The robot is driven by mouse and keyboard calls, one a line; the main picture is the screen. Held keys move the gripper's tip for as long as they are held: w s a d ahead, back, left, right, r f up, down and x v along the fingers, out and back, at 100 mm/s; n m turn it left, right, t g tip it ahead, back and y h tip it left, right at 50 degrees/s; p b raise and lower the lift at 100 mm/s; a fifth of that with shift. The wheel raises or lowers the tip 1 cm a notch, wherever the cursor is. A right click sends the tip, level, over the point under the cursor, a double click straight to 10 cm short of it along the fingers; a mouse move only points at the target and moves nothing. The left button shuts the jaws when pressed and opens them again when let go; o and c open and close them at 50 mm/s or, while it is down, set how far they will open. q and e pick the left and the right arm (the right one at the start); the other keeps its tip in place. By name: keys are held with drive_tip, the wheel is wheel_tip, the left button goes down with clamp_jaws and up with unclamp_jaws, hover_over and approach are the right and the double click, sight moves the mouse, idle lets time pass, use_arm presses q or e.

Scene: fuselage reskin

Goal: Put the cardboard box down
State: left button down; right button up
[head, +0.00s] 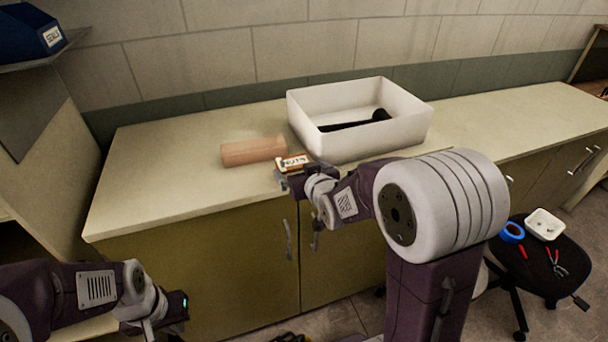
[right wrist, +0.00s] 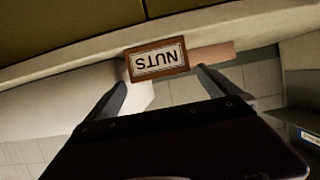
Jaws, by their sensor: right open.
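In the right wrist view the box (right wrist: 157,60) appears upside down, just beyond and between the fingertips. My right gripper (right wrist: 161,79) is open, with a finger towards each side of the box; I cannot tell whether either touches it. In the head view the right gripper (head: 284,181) partly hides the box's lower part and its contact with the counter. My left gripper (head: 165,318) is low at the left, below the counter; its fingers are unclear.
A pinkish-tan cylinder (head: 253,151) lies just behind and left of the box. A white bin (head: 360,145) with a dark object inside stands behind, to the right. The counter's left part is clear. A dark stool (head: 535,262) with tools stands at the right.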

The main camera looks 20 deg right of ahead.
drive_tip(key=shift+v, duration=1.6)
